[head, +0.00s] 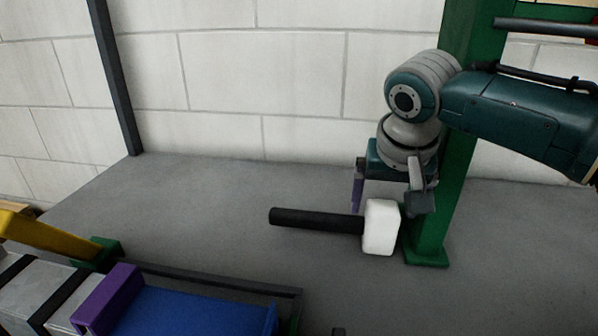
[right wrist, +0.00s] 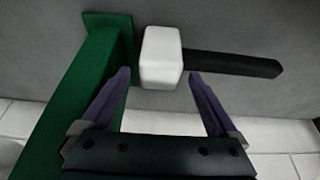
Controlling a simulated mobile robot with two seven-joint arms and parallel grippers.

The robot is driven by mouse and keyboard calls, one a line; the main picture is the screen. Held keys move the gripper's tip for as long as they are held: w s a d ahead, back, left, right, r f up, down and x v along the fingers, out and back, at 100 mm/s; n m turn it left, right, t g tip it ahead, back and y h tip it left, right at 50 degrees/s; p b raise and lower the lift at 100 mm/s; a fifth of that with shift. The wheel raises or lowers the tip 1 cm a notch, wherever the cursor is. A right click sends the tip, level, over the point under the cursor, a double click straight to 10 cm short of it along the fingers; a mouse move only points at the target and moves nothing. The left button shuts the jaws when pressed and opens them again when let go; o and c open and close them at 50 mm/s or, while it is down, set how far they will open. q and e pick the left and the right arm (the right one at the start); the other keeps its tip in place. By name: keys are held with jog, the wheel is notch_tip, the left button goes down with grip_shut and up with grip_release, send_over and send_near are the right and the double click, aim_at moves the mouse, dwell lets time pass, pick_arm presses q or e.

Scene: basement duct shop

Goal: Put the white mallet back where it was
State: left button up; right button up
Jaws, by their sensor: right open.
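The white mallet lies on the grey bench top (head: 210,195). Its white block head (head: 381,228) is beside the foot of a green post, and its black handle (head: 315,220) points left. My right gripper (head: 388,205) is open and empty, pointing down just behind and above the head. In the right wrist view, the white head (right wrist: 161,57) sits just beyond and between the two purple fingertips of my right gripper (right wrist: 160,76), and the handle (right wrist: 232,65) runs off to the right. Contact with the head cannot be told. My left gripper is not in view.
The green post (head: 458,165) stands close at the right of the mallet head; it also shows in the right wrist view (right wrist: 85,85). A blue tray-like thing (head: 195,312) and a purple block (head: 108,298) are at front left. The bench's left middle is clear.

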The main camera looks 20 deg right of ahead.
jog(key=shift+r, duration=0.3)
jog(key=p+v, duration=0.3)
jog(key=v, duration=0.8)
jog(key=s+a+f+n+y, duration=0.3)
jog(key=s+a+f+n, duration=0.2)
jog(key=s+a+f, duration=0.45)
jog(key=s+d+r+n, duration=0.1)
jog(key=s+n, duration=0.2)
jog(key=s, duration=1)
jog(key=shift+s+d, duration=0.2)
jog(key=shift+d, duration=0.05)
jog(key=shift+r, duration=0.1)
notch_tip(320, 180, up, 42)
jog(key=p, duration=4.1)
jog(key=shift+p, duration=0.3)
